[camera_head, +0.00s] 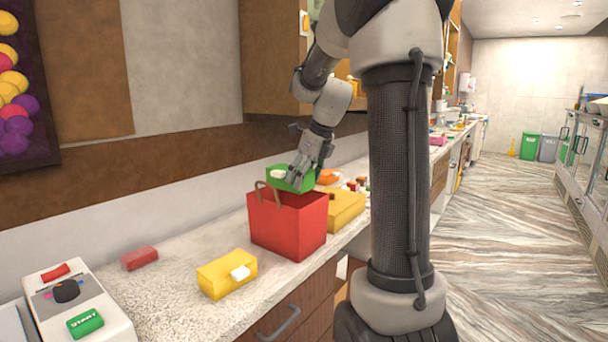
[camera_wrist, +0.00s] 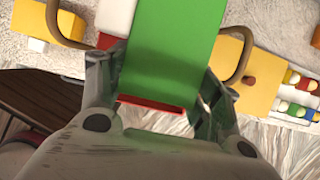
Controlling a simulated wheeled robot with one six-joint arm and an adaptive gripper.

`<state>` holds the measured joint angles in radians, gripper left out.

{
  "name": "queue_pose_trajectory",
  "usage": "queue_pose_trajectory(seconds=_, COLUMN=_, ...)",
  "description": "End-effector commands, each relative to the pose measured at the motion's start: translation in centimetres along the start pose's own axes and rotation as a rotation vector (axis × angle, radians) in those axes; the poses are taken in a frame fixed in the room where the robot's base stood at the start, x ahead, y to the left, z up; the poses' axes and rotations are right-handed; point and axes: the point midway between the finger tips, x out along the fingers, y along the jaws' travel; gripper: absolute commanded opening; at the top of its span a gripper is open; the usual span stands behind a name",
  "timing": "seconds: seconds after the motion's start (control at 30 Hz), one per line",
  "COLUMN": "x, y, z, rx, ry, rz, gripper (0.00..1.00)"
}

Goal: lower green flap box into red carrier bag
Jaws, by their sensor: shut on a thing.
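The green flap box (camera_head: 284,178) is held in my gripper (camera_head: 303,176) just above the open top of the red carrier bag (camera_head: 287,226). The bag stands upright on the counter, with a brown handle (camera_head: 266,190) at its mouth. In the wrist view the green box (camera_wrist: 172,50) lies between the two fingers of my gripper (camera_wrist: 158,92), which are shut on its sides. A strip of the red bag (camera_wrist: 150,104) shows below the box there, and handle loops curve on both sides. The bag's inside is mostly hidden.
A yellow box with a white flap (camera_head: 227,274) lies in front of the bag, and another yellow box (camera_head: 344,208) stands close behind it. A red block (camera_head: 139,258) and a button console (camera_head: 78,304) are at the left. Bare counter lies between them.

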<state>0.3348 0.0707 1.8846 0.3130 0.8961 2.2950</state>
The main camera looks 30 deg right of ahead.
Motion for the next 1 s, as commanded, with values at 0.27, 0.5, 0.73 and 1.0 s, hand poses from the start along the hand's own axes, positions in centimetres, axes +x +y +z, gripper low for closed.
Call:
queue_pose_trajectory(seconds=0.27, x=1.3, y=0.0, z=-0.6, rx=0.000, ry=0.001, rz=0.001, gripper=0.37)
queue_pose_trajectory(seconds=0.5, x=1.5, y=0.0, z=-0.6, rx=0.000, ry=0.000, rz=0.000, gripper=0.37)
queue_pose_trajectory(seconds=0.73, x=1.6, y=0.0, z=-0.6, rx=0.000, ry=0.000, rz=0.000, gripper=0.37)
queue_pose_trajectory(seconds=1.0, x=2.4, y=0.0, z=-1.0, rx=0.001, ry=0.000, rz=0.001, gripper=0.37)
